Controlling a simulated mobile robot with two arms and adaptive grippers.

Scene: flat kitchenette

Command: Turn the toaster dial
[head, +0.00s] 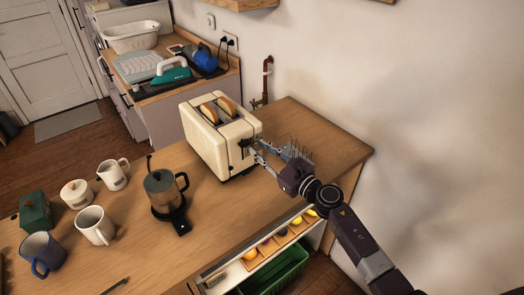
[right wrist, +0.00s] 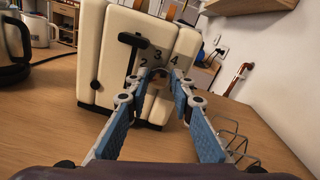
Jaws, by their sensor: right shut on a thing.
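The cream toaster (head: 207,148) stands on the wooden counter with two slices of bread in its top slots. In the right wrist view the toaster (right wrist: 108,60) shows its end face, with a black lever and the numbers 2, 3 and 4 around the dial (right wrist: 158,77). My right gripper (head: 254,150) reaches in from the right. In its wrist view the right gripper (right wrist: 160,82) has its fingertips on either side of the dial, shut on it. The fingers partly cover the dial, so its setting is unclear. My left gripper is not in view.
A wire rack (head: 296,150) stands close beside my right gripper. A kettle (head: 162,190) is left of the toaster, with white mugs (head: 94,226), a blue mug (head: 42,254) and a green box (head: 35,211) further left. An open drawer (head: 240,270) sits below the counter's front edge.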

